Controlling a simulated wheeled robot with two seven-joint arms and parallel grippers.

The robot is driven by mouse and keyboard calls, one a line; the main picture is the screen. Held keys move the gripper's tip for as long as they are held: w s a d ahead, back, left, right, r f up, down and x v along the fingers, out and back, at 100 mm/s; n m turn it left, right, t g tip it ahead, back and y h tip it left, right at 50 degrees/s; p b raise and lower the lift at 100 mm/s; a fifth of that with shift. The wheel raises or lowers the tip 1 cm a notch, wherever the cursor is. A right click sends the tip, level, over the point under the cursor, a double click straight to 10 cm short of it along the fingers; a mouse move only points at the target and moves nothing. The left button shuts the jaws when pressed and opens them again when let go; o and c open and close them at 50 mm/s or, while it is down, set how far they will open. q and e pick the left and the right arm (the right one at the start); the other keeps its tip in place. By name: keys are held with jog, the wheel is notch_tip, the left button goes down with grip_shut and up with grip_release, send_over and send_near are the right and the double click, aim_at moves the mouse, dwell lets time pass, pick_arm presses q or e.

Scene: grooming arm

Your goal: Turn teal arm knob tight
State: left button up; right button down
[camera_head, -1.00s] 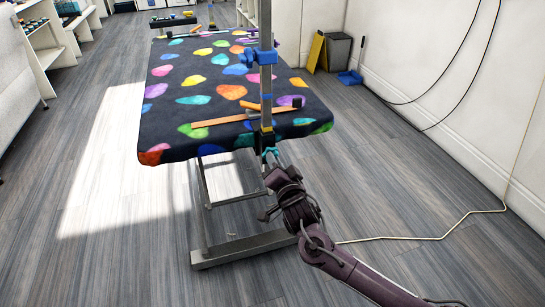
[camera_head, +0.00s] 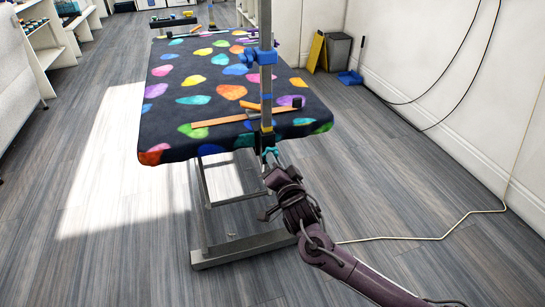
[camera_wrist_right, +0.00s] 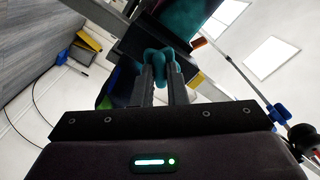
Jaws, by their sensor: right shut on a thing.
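The teal knob (camera_head: 270,152) sits low on the clamp of the grooming arm, at the near edge of the table. In the right wrist view the teal knob (camera_wrist_right: 160,62) shows between two dark fingers. My right gripper (camera_head: 271,162) reaches up to it from below right and is shut on it; the right wrist view shows the fingers (camera_wrist_right: 160,82) on either side of it. The grooming arm's upright metal post (camera_head: 266,85) rises from the clamp, with a blue clamp piece (camera_head: 261,56) higher up. My left gripper is not in view.
The grooming table (camera_head: 165,120) has a dark top with bright coloured spots. An orange strip (camera_head: 218,121) lies near its front edge. A grey bin (camera_head: 338,50) and yellow sign (camera_head: 316,52) stand by the right wall. A pale cord (camera_head: 430,237) crosses the floor.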

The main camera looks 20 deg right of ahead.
jog(key=shift+m, duration=1.5)
jog(key=m+p, duration=0.1)
jog(key=m, duration=0.1)
jog(key=shift+f+m, duration=0.1)
jog(key=shift+m, duration=0.2)
jog(key=shift+m+p, duration=0.35)
jog(key=shift+m, duration=0.75)
jog(key=c, duration=1.4)
grip_release()
jog(key=shift+o, duration=0.2)
